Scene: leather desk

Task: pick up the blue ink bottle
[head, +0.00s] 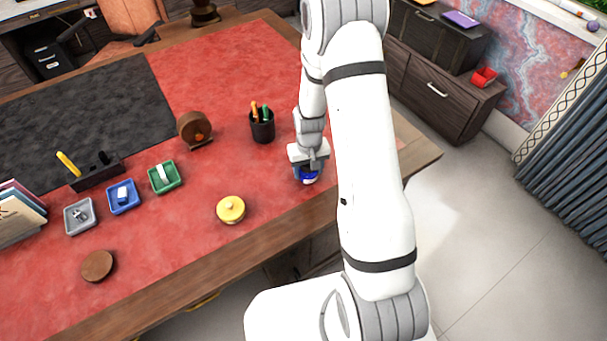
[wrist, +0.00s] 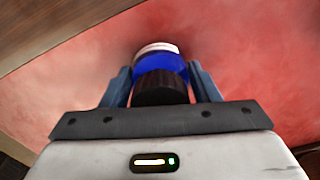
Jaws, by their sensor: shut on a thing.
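The blue ink bottle (head: 309,177) is at my gripper's tip, near the front right edge of the red desk top in the head view. My gripper (head: 307,170) points down at it and partly hides it. In the wrist view the bottle (wrist: 160,66) has a blue body, a pale far end and a dark cap nearest the palm. My gripper (wrist: 160,85) is shut on the bottle, with one finger on each side. I cannot tell whether the bottle touches the desk.
A black pen cup (head: 262,128) stands left of my gripper. A yellow lidded pot (head: 231,209) is at the front left, with green (head: 165,177), blue (head: 124,196) and grey (head: 79,216) trays beyond. A brown round object (head: 194,128) stands farther back. Bare red desk lies around the bottle.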

